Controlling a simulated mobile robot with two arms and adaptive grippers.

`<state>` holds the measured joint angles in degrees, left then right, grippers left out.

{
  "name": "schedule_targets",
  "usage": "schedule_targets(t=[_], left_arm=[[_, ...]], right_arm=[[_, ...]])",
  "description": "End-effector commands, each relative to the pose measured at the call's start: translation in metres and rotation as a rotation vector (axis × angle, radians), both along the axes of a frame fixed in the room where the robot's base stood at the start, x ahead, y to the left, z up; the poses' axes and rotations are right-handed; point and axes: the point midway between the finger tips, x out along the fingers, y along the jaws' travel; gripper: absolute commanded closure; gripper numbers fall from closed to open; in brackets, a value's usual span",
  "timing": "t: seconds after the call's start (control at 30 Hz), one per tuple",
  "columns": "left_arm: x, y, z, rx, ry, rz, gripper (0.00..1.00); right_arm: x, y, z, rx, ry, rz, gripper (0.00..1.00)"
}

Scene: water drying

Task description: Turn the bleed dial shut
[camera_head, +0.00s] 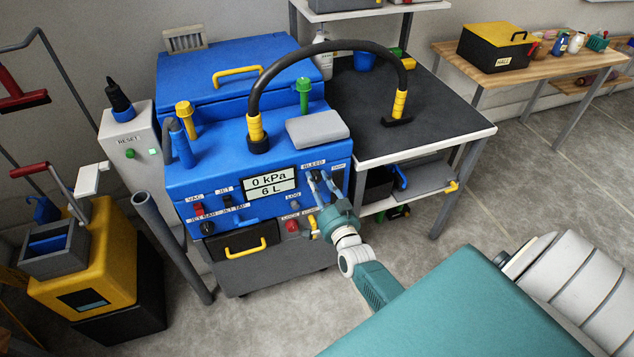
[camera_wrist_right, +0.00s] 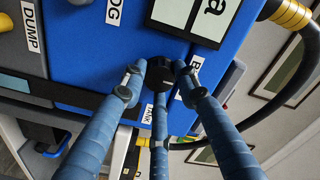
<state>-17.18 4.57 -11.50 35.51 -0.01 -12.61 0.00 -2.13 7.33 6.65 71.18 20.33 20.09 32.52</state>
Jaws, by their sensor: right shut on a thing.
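The bleed dial (camera_wrist_right: 160,73) is a small black knob on the blue front panel of the machine (camera_head: 212,178). In the head view it is mostly hidden behind my right gripper (camera_head: 321,183), just under the BLEED label (camera_head: 313,163). In the right wrist view the blue fingers of my right gripper (camera_wrist_right: 161,86) are closed around the dial, with tips at its sides. The dial's pointer mark is not readable. The display (camera_head: 270,182) reads 0 kPa and 6 L. My left gripper is not in view.
A red knob (camera_head: 292,226) and a black drawer with a yellow handle (camera_head: 238,246) lie left of and below my right gripper. A black hose (camera_head: 326,47) arches over the machine to the dark table (camera_head: 440,108). Open floor lies in front.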

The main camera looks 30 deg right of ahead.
Motion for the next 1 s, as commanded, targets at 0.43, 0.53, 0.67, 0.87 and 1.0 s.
schedule_targets(t=[0.43,0.53,0.67,0.87,1.0], left_arm=[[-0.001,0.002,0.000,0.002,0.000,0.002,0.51],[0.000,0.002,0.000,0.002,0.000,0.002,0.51],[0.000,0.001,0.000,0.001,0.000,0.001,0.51],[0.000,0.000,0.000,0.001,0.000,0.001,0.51],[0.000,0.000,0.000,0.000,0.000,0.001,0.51]], right_arm=[[-0.001,-0.003,0.003,-0.001,-0.006,-0.004,0.51],[-0.009,-0.001,0.002,-0.001,-0.004,-0.004,0.51],[-0.032,0.004,0.001,0.000,-0.002,-0.005,0.51],[-0.075,0.013,0.002,-0.001,-0.004,-0.006,0.51],[-0.099,0.018,0.003,-0.001,-0.007,-0.008,0.51]])
